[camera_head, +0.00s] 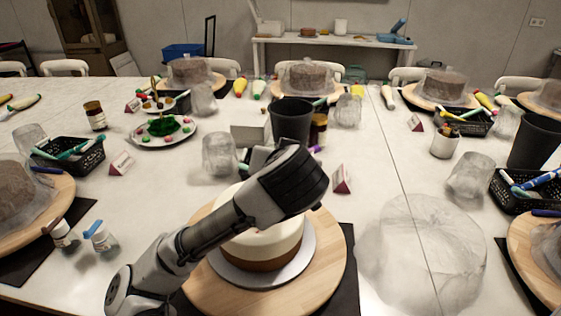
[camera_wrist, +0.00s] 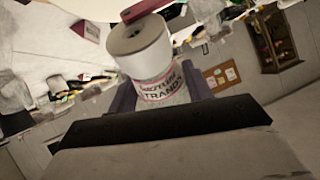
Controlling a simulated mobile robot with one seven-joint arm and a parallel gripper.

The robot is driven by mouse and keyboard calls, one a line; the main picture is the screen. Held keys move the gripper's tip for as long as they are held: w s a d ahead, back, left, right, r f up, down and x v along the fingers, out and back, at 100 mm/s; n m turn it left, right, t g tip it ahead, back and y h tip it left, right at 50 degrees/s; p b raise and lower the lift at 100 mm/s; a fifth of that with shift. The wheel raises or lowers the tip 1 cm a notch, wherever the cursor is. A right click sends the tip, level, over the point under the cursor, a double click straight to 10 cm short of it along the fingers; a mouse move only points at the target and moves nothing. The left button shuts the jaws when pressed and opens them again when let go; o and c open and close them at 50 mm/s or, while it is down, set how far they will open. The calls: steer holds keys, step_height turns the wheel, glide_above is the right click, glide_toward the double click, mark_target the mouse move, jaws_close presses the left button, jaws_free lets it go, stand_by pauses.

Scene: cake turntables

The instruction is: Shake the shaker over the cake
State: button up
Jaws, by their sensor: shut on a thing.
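The cake (camera_head: 262,243), with a white top and brown lower side, sits on a silver board on the wooden turntable (camera_head: 325,250). My arm crosses in front of it and hides part of its top. In the wrist view, my gripper (camera_wrist: 160,88) is shut on the shaker (camera_wrist: 146,47), a clear jar with a white lid and a red-lettered label. The shaker sits between the two fingers, and the wrist view is strongly tilted. In the head view my wrist hides the shaker, so its tilt over the cake cannot be told.
A black cup (camera_head: 291,118), a white box (camera_head: 249,128) and a crumpled clear wrap (camera_head: 219,154) stand behind the cake. A red-and-white card (camera_head: 341,180) stands to its right. A large clear wrap (camera_head: 420,250) lies right of the turntable. Two small bottles (camera_head: 99,236) stand at left.

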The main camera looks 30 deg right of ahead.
steer(key=shift+s+a+r+b, duration=0.1)
steer(key=shift+r+b, duration=0.05)
steer(key=shift+b, duration=0.3)
